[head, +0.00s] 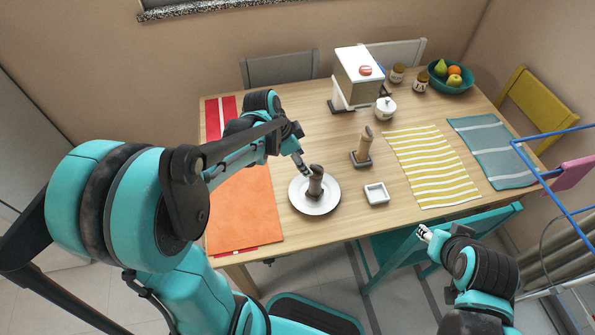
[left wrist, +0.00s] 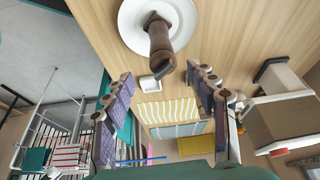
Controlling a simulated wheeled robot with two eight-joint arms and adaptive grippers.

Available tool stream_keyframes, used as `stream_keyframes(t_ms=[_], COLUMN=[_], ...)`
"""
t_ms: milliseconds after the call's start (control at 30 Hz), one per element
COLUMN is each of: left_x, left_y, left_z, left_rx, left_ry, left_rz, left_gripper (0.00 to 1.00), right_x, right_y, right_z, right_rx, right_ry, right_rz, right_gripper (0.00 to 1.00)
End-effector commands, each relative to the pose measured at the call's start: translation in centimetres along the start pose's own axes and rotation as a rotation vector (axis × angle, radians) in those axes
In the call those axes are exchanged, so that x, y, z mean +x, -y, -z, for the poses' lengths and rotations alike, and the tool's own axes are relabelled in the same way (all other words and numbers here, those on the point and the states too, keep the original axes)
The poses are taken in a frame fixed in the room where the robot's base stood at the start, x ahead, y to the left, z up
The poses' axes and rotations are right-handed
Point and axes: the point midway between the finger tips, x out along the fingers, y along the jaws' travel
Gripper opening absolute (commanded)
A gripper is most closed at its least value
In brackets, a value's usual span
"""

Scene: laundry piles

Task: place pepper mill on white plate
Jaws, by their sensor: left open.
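The dark brown pepper mill (head: 315,182) stands upright on the white plate (head: 299,204) near the table's front edge. In the left wrist view the pepper mill (left wrist: 160,45) also shows on the white plate (left wrist: 128,20), its head toward the camera. My left gripper (head: 303,163) is just behind and above the mill in the head view. In the left wrist view its two fingers (left wrist: 158,75) are spread wide with nothing between them, apart from the mill. My right gripper (head: 424,234) is off the table's front edge, by the teal chair; its fingers are too small to read.
A wooden piece on a dark base (head: 363,148) and a small white square dish (head: 376,194) stand right of the plate. An orange cloth (head: 243,205) lies left. A dispenser (head: 358,75), a white pot (head: 385,108), jars and a fruit bowl (head: 450,84) stand farther back.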

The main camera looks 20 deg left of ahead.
Motion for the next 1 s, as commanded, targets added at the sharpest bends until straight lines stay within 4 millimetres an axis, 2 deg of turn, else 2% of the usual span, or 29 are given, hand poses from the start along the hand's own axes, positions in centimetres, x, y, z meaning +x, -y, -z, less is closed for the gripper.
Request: stream_keyframes(t_ms=[167, 300, 500, 700, 1000], left_x=[-3.9, -6.5, -8.5, -9.0, -9.1], left_y=[-3.7, -6.7, -9.8, -10.9, -11.0], left_z=[-0.4, -1.6, -3.5, -4.5, -4.5], left_rx=[-0.22, -0.43, -0.668, -0.78, -0.795], left_ry=[0.006, -0.032, -0.138, -0.209, -0.219], left_rz=[0.126, 0.249, 0.377, 0.425, 0.429], left_gripper=[0.58, 0.58, 0.58, 0.58, 0.58], right_x=[0.0, 0.0, 0.0, 0.0, 0.0], right_y=[0.0, 0.0, 0.0, 0.0, 0.0], right_z=[0.0, 0.0, 0.0, 0.0, 0.0], right_rx=[0.0, 0.0, 0.0, 0.0, 0.0], right_ry=[0.0, 0.0, 0.0, 0.0, 0.0], right_rz=[0.0, 0.0, 0.0, 0.0, 0.0], right_gripper=[0.4, 0.4, 0.4, 0.4, 0.4])
